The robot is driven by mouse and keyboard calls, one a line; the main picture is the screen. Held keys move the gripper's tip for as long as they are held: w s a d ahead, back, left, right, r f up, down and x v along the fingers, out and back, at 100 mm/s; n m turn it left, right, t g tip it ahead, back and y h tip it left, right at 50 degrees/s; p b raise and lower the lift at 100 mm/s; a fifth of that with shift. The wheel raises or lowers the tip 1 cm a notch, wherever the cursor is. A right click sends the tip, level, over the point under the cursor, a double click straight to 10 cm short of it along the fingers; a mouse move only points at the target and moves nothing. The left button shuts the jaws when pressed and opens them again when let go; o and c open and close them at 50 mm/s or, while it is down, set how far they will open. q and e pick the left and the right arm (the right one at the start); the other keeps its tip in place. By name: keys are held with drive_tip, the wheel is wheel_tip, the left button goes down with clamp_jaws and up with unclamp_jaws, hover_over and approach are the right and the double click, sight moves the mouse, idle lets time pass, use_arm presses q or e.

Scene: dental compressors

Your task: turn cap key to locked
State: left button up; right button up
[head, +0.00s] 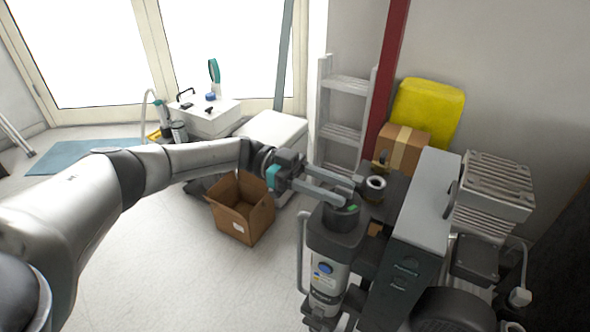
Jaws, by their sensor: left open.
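A grey and black cylinder unit (328,268) with a blue round mark stands upright at the lower middle. Its dark cap (343,218) is on top, with a small green mark (352,208) on it; I cannot make out the key's position. My left gripper (345,193) comes in from the left and is open. Its two grey fingers reach over the top of the cap and partly hide it. I cannot tell whether they touch the cap. My right gripper is not in view.
A grey compressor housing (425,205) stands close on the right of the cylinder. An open cardboard box (243,222) lies on the floor to the left. A ladder (343,130), a red post (388,75) and a yellow case (428,108) are behind. The floor at front left is clear.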

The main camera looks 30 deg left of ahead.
sight(336, 189)
use_arm(q)
drive_tip(key=a, duration=0.4)
drive_tip(key=shift+w+a, duration=0.2)
drive_tip(key=a+b, duration=0.2)
drive_tip(key=a, duration=0.4)
drive_tip(key=shift+w, duration=0.1)
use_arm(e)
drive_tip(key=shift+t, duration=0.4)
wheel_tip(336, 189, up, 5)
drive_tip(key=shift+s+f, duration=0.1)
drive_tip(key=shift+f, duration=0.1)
use_arm(q)
drive_tip(key=shift+o, duration=0.4)
